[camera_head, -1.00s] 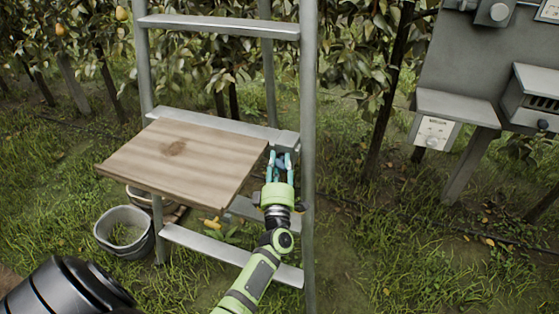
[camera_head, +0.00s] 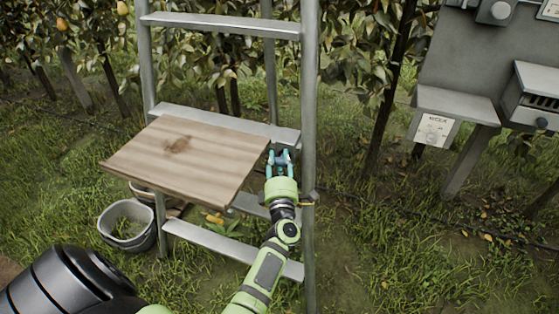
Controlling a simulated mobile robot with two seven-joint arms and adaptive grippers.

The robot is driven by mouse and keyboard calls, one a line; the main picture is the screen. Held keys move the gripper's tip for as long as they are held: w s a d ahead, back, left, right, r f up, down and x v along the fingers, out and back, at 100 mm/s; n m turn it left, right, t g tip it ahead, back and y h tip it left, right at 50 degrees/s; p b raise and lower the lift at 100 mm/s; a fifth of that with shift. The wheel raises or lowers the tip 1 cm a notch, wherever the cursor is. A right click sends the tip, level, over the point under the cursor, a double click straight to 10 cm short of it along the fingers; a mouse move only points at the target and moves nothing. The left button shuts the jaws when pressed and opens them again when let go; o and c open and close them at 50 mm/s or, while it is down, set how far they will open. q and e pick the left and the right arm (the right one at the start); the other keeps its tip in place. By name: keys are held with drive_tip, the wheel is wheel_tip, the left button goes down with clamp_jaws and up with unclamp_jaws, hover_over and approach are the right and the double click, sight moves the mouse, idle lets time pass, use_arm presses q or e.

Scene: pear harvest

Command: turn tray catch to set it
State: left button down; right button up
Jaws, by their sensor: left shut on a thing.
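The wooden tray (camera_head: 190,155) sits on a step of the grey ladder (camera_head: 309,90), with its right edge near the ladder's right rail. The tray catch (camera_head: 283,158) is a small bluish-grey piece beside the tray's back right corner. My left gripper (camera_head: 281,156) has light-blue fingers either side of the catch and is shut on it. The fingers and green palm hide much of the catch, so its exact angle cannot be told. My right gripper is not in view.
A grey bucket (camera_head: 128,225) stands in the grass below the tray at left. A grey panel with boxes (camera_head: 470,65) and a small labelled box (camera_head: 435,130) stand at right. Leafy pear trees fill the back. The grass between ladder and panel is clear.

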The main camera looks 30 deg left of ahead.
use_arm(q)
drive_tip(key=c, duration=0.9)
unclamp_jaws()
